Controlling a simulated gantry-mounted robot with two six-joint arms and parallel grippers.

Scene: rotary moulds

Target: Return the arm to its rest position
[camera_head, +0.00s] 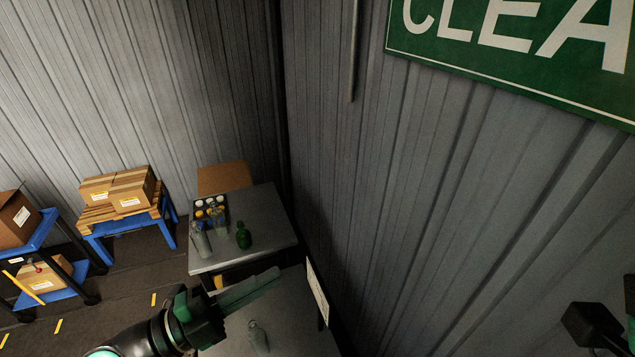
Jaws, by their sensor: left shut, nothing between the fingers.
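My left gripper (276,278) reaches in from the bottom left, with its dark green fingers pointing up and to the right. The fingers are shut with nothing between them. It is over the front part of the grey tables, in front of the far table (265,215). A clear bottle (258,337) stands below it on the near table (308,335). My right gripper's fingers do not show.
A green bottle (243,236), clear bottles (200,240) and a crate with several capped bottles (209,208) stand on the far table. Cardboard boxes (132,191) sit on a blue stand at left. A corrugated wall (430,200) closes the right side.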

